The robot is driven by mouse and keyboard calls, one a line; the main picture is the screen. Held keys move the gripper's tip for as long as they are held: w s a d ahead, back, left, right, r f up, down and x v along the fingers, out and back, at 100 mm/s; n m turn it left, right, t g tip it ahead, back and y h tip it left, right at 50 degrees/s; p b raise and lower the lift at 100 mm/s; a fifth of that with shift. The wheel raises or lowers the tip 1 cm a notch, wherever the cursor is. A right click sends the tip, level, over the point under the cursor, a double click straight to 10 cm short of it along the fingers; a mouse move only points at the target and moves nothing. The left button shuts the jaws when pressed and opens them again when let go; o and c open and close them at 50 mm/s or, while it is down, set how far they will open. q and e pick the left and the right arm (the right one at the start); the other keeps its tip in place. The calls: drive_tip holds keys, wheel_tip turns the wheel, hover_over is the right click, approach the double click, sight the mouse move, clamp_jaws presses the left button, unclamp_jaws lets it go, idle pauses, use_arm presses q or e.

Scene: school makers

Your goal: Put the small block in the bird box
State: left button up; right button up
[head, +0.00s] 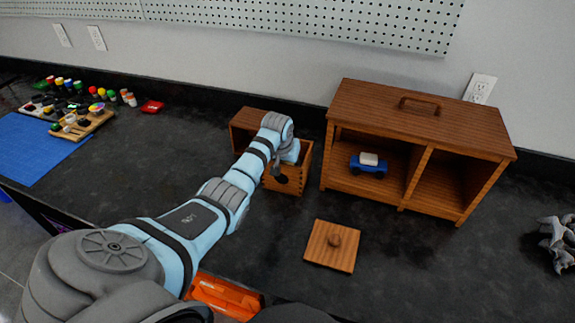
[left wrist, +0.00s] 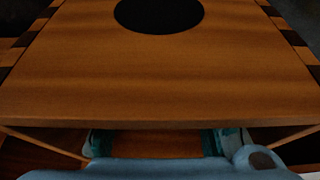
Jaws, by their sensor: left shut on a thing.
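The bird box (head: 301,176) is an open-topped wooden box with a dark round hole in its front, standing left of the wooden cabinet. My left arm reaches over it and hides much of it; the left gripper's tips are hidden in the head view. In the left wrist view, the box's front panel (left wrist: 160,80) with its hole fills the top. Below its edge, my left gripper (left wrist: 158,143) has its teal fingertips apart on either side of a brown wooden surface, apparently the small block (left wrist: 158,144), mostly hidden. My right gripper is not in view.
A wooden cabinet (head: 415,112) with a blue toy car (head: 369,165) stands right of the box. A square wooden lid (head: 330,245) with a knob lies in front. An orange tray (head: 226,296) is near the front edge. Paint pots and a blue mat (head: 38,148) are left.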

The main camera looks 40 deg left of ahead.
use_arm(q)
drive_tip(key=o, duration=1)
drive_tip(key=shift+r, duration=0.25)
drive_tip(key=p+v, duration=0.3)
drive_tip(key=v, duration=0.8)
drive_tip(key=shift+s+d+r+p, duration=0.1)
drive_tip(key=shift+s+r+p, duration=0.2)
drive_tip(key=shift+p, duration=0.1)
